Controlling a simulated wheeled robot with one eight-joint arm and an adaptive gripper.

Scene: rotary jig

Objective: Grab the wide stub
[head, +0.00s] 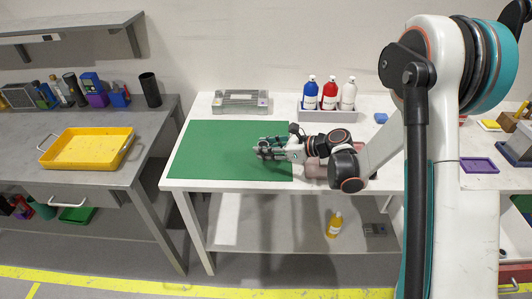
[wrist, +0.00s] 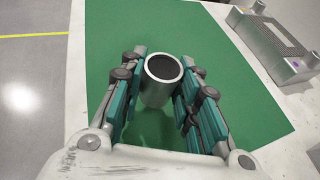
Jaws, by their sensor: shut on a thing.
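The wide stub (wrist: 155,95) is a short grey metal tube with a dark hollow top. In the wrist view it stands between the two fingers of my gripper (wrist: 158,85), which is shut on it. Its open end faces the camera. In the head view my gripper (head: 265,151) is over the right part of the green mat (head: 215,150), and the stub is too small there to make out clearly. I cannot tell whether the stub touches the mat.
A grey metal fixture (head: 240,101) stands behind the mat and also shows in the wrist view (wrist: 275,45). A rack (head: 328,114) with blue, red and white bottles stands at the back right. A yellow tray (head: 88,148) lies on the left bench. Most of the mat is clear.

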